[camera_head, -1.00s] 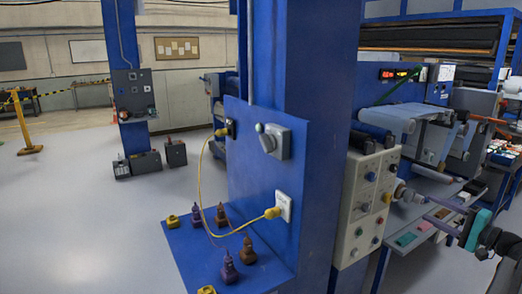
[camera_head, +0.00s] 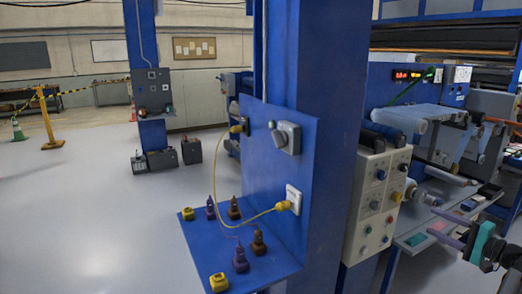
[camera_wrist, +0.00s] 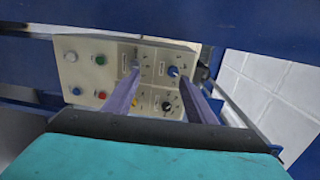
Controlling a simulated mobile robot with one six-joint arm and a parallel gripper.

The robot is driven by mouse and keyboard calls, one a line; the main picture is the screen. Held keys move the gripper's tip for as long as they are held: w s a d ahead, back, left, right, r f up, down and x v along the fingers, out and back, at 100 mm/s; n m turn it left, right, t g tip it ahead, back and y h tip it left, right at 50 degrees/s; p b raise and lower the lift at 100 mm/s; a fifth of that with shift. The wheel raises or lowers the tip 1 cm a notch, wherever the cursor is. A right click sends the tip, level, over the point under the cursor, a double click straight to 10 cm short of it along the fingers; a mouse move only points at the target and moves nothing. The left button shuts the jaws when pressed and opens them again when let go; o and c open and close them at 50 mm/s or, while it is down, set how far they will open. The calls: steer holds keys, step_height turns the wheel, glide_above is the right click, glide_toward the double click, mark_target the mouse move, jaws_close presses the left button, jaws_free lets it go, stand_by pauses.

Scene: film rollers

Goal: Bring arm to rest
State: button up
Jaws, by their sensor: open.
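My gripper (camera_head: 436,222) is at the right edge of the head view, with two purple fingers on a teal body. The fingers are apart and nothing is between them. In the wrist view my gripper (camera_wrist: 158,76) also shows open and empty, its fingers pointing toward a beige control panel (camera_wrist: 88,72) with coloured buttons and knobs. The fingers overlap the panel in the picture; I cannot tell the exact gap. The rest of my arm is mostly cut off by the frame.
A blue column (camera_head: 325,120) stands in the middle, with a blue shelf (camera_head: 205,255) holding several yellow, purple and brown plugs. A yellow cable (camera_head: 222,200) runs to a white socket (camera_head: 293,199). The film roller machine (camera_head: 440,125) is at right. Open floor (camera_head: 80,220) lies at left.

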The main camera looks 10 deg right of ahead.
steer(key=w+a+f+n+g+y, duration=0.1)
steer(key=w+a+f+g, duration=0.35)
steer(key=a+f, duration=0.9)
steer(key=w+a+f+n+g+y, duration=0.25)
steer(key=w+a+f, duration=0.25)
steer(key=a+f, duration=0.8)
steer(key=s+a+f+n+g, duration=0.1)
steer(key=s+a+f+g, duration=0.3)
steer(key=a+f, duration=0.75)
steer(key=s+a+f+n+g+h, duration=0.3)
steer(key=s+a+f+n+g, duration=0.3)
steer(key=s+a+f, duration=0.7)
steer(key=s+a+f+n+g+h, duration=0.2)
steer(key=s+f, duration=0.2)
steer(key=s, duration=0.3)
steer(key=s+a+f+n+g+h, duration=0.2)
steer(key=s+a+f+g+h, duration=0.1)
steer(key=s, duration=0.5)
steer(key=shift+s+f, duration=0.15)
steer(key=shift+f, duration=0.45)
steer(key=shift+n, duration=0.25)
